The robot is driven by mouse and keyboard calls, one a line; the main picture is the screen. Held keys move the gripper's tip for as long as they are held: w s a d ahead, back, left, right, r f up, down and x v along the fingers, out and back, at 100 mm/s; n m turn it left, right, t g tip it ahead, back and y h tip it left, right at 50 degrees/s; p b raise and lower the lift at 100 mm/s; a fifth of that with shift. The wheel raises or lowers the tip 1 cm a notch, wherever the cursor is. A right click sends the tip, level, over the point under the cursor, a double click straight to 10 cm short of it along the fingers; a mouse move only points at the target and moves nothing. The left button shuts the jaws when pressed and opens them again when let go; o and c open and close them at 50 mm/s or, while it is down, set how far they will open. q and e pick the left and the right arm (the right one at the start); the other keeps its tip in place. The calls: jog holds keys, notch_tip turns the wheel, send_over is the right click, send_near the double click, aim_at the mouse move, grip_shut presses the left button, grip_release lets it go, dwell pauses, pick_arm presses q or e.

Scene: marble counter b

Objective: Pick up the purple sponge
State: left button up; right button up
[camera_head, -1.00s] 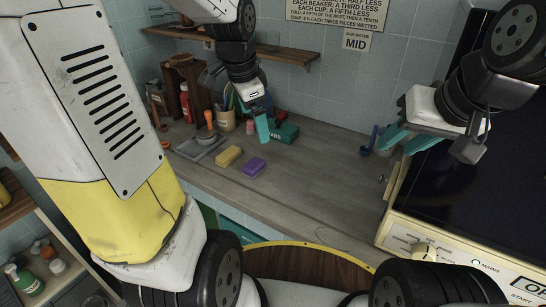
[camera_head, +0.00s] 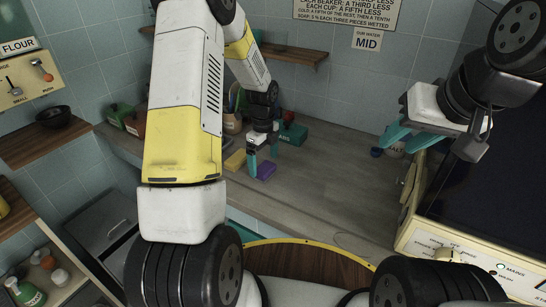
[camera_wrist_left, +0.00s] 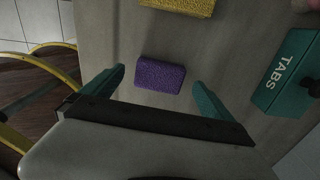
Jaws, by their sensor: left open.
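The purple sponge (camera_head: 265,171) lies flat on the grey counter in the head view, in front of and to the right of a yellow sponge (camera_head: 235,160). In the left wrist view the purple sponge (camera_wrist_left: 160,76) shows between my left gripper's two teal fingers, just beyond their tips. My left gripper (camera_head: 263,154) is open and empty, pointing down above the counter close to the purple sponge. No contact with it can be seen. My right gripper (camera_head: 393,137) is at the right of the head view, with teal fingers apart and nothing seen between them.
A teal box marked TABS (camera_wrist_left: 287,72) stands on the counter beyond the purple sponge; the head view also shows it (camera_head: 293,134). The yellow sponge (camera_wrist_left: 180,5) is close by. A cream-fronted appliance (camera_head: 450,250) stands at the right. The counter's middle right is clear.

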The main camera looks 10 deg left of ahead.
aim_at(265, 167)
pick_arm(q)
notch_tip(265, 167, down, 4)
jog(key=shift+d+r, duration=0.15)
jog(key=shift+r, duration=0.1)
jog(key=c, duration=1.4)
jog(key=shift+c, duration=0.2)
jog(key=shift+r, duration=0.55)
jog(key=r, duration=0.1)
jog(key=d+r, duration=0.1)
jog(key=shift+s+r, duration=0.35)
jog(key=s+d, duration=0.2)
jog(key=d, duration=0.2)
jog(key=s+d+r, duration=0.1)
jog(key=s+d, duration=0.2)
jog(key=d, duration=0.1)
jog(key=s+d, duration=0.3)
jog(key=d, duration=0.1)
jog(key=shift+s+d+r, duration=0.15)
jog(key=shift+d, duration=0.05)
